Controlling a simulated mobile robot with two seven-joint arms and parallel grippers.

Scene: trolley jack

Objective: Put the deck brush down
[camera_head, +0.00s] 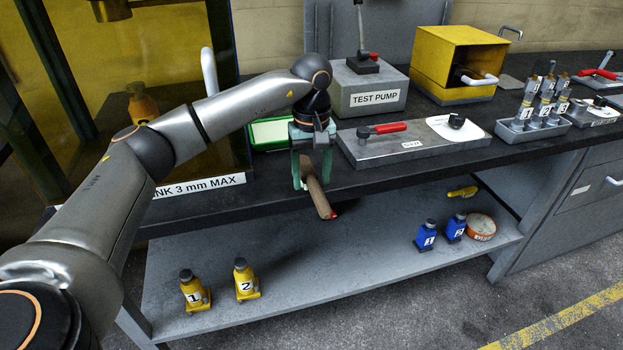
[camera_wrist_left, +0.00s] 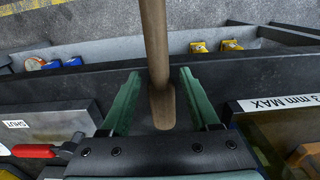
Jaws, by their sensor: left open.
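The deck brush (camera_head: 318,198) shows as a brown wooden shaft at the front edge of the dark bench top, its near end reaching out past the edge with a small red tip. My left gripper (camera_head: 311,184) points down over it, with green fingers open on either side of the shaft. In the left wrist view the brush handle (camera_wrist_left: 155,45) runs from the top of the picture to between the open fingers (camera_wrist_left: 159,76), with visible gaps on both sides. The brush head is not visible. My right gripper is not in view.
The bench (camera_head: 400,175) carries a grey plate with a red-handled lever (camera_head: 382,130), a test pump (camera_head: 366,95), a yellow box (camera_head: 458,60) and a green-rimmed tray (camera_head: 270,132). The lower shelf (camera_head: 330,265) holds yellow and blue numbered bottle-like jacks and has free room mid-shelf.

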